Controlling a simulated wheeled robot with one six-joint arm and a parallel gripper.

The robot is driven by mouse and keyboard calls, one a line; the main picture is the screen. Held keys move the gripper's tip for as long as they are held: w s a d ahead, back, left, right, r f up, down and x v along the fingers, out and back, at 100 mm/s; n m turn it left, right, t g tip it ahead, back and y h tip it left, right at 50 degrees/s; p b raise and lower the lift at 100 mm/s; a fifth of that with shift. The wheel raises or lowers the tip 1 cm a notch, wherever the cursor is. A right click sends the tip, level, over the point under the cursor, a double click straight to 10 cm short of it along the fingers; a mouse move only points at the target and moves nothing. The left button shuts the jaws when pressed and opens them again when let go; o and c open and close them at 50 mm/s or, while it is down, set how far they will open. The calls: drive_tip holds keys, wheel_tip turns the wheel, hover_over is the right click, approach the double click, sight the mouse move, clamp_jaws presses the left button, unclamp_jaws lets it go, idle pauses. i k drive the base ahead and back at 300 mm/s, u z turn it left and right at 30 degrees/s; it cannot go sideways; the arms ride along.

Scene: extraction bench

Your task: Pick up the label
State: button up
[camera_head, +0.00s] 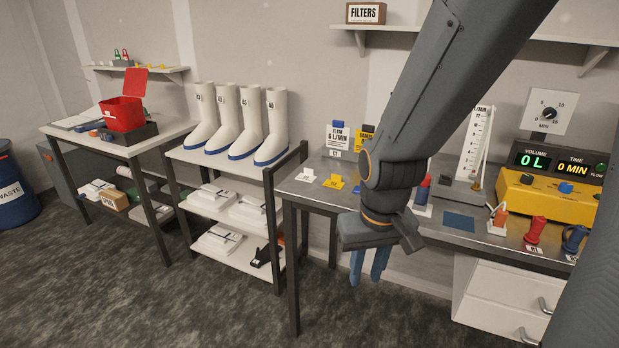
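Several label-like pieces show, and I cannot tell which one is the label. A small white folded tag (306,176) and a yellow folded tag (334,182) stand on the left part of the grey bench (320,165). A white sign reading "6 L/MIN" (338,139) and a partly hidden yellow sign (364,140) stand behind them. My gripper (368,275) points down in front of the bench edge, to the right of and nearer than the tags. Its two blue fingers are apart with nothing visible between them. My arm hides part of the bench.
A yellow meter (545,195) reading 0 L and 0 MIN, red (534,231) and blue (574,240) pieces, and a blue square (459,221) are on the right bench. White boots (270,128) stand on a rack at left. A red box (122,114) is beyond. Floor in front is clear.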

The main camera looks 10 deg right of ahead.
sight(308, 177)
drive_tip(key=z, duration=0.25)
drive_tip(key=i, duration=0.65)
drive_tip(key=u, duration=0.6)
drive_tip(key=i, duration=0.7)
drive_tip(key=u, duration=0.7)
